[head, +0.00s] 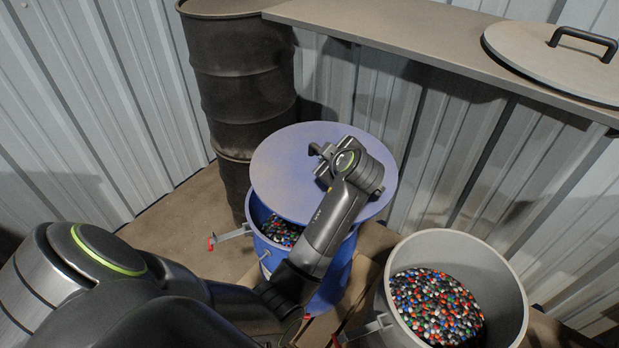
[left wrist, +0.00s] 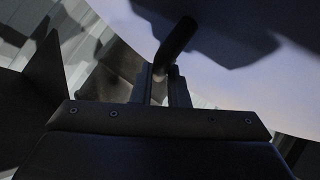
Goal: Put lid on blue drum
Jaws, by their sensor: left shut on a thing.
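A round blue-violet lid (head: 283,178) is over the blue drum (head: 335,282) in the head view, shifted to the back right, with the drum's front left opening uncovered. Multicoloured granules (head: 280,229) show in that gap. I cannot tell whether the lid touches the rim. My left gripper (head: 322,158) is over the lid. In the left wrist view, my left gripper (left wrist: 165,85) is shut on the lid's dark handle (left wrist: 177,45), with the pale lid underside or top (left wrist: 240,85) filling the right. My right gripper is not in view.
A grey drum (head: 510,285) with coloured granules stands at the front right. A grey lid (head: 545,68) with a black handle lies on the shelf (head: 400,35) at the back. A dark barrel (head: 240,85) stands behind the blue drum. A red-tipped clamp lever (head: 228,237) sticks out left.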

